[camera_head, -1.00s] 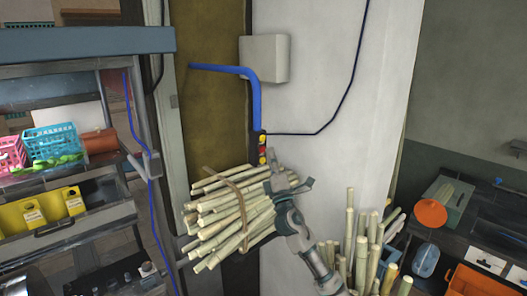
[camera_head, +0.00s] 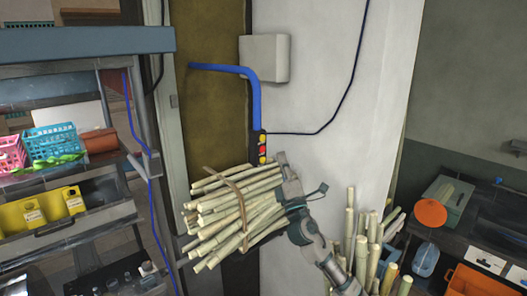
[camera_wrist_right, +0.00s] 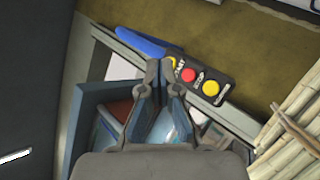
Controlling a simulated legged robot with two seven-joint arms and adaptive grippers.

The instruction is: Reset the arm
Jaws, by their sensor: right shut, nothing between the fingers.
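My right gripper (camera_head: 281,160) is in front of the white pillar, just right of the tied sugarcane bundle and below the button box. In the right wrist view its two fingers (camera_wrist_right: 165,72) are together with nothing visible between them. The button box (camera_head: 262,149), with red and yellow buttons, is on the brown panel's edge. It also shows in the right wrist view (camera_wrist_right: 203,80), beyond the fingertips; I cannot tell whether they touch it. My left gripper is not in view.
The tied sugarcane bundle (camera_head: 228,212) is close left of my right arm. More upright canes (camera_head: 362,240) stand at the lower right of it. A shelf with yellow containers (camera_head: 42,209) and baskets (camera_head: 53,146) is at left. A counter with an orange funnel (camera_head: 430,212) is at right.

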